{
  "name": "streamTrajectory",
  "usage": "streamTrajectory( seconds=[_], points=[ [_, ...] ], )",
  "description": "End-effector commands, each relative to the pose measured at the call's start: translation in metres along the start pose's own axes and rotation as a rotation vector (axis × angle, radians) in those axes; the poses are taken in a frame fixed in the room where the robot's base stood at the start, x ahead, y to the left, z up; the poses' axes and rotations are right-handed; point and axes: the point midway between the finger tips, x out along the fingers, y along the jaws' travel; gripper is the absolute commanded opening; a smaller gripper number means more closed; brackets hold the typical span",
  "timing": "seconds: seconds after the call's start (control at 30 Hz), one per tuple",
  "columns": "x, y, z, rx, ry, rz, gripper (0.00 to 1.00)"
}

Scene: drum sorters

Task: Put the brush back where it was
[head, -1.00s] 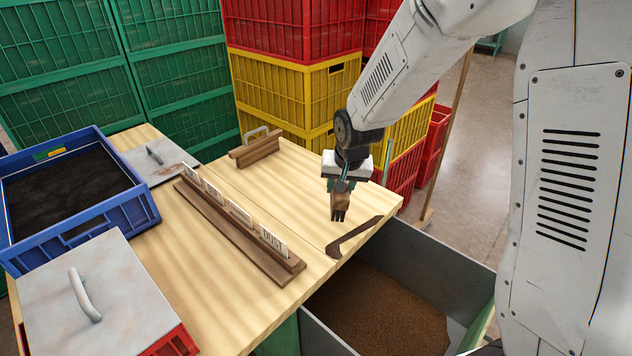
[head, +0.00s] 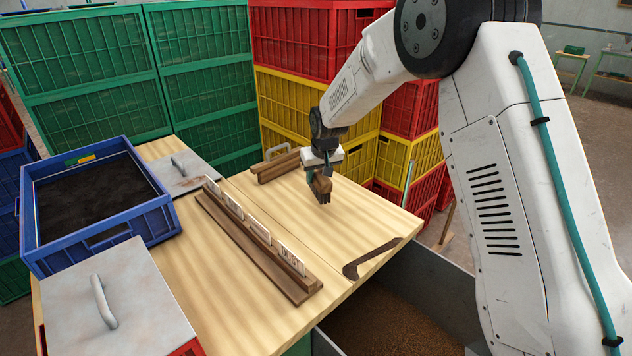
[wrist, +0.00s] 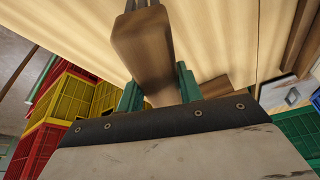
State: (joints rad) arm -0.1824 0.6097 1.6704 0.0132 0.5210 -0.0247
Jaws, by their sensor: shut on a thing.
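My gripper (head: 321,181) is shut on the brush (head: 324,189), a brown wooden piece with a dark lower end. In the head view it is held above the right back part of the pale wooden table (head: 215,290). In the wrist view the brush's brown wooden body (wrist: 143,45) sits between the green fingers of my gripper (wrist: 158,92). A few dark strands show at its far end at the top edge. I cannot tell how far the brush is from the tabletop.
A wooden block (head: 275,166) with a metal handle stands at the table's back. A long wooden card rack (head: 255,245) lies left of my gripper. A blue crate (head: 125,225) stands left.

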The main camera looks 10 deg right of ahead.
Motion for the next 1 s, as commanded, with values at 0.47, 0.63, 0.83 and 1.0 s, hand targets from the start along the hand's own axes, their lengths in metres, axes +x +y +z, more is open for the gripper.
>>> streamTrajectory(
  seconds=[0.47, 0.63, 0.83, 1.0],
  points=[
    [0.037, 0.002, -0.012, 0.0, -0.003, 0.0, 0.0],
    [0.043, 0.002, -0.011, 0.0, 0.002, 0.0, 0.0],
    [0.044, 0.002, -0.01, 0.0, 0.001, 0.0, 0.0],
    [0.046, 0.002, -0.009, 0.0, 0.0, 0.0, 0.58]
  ],
)
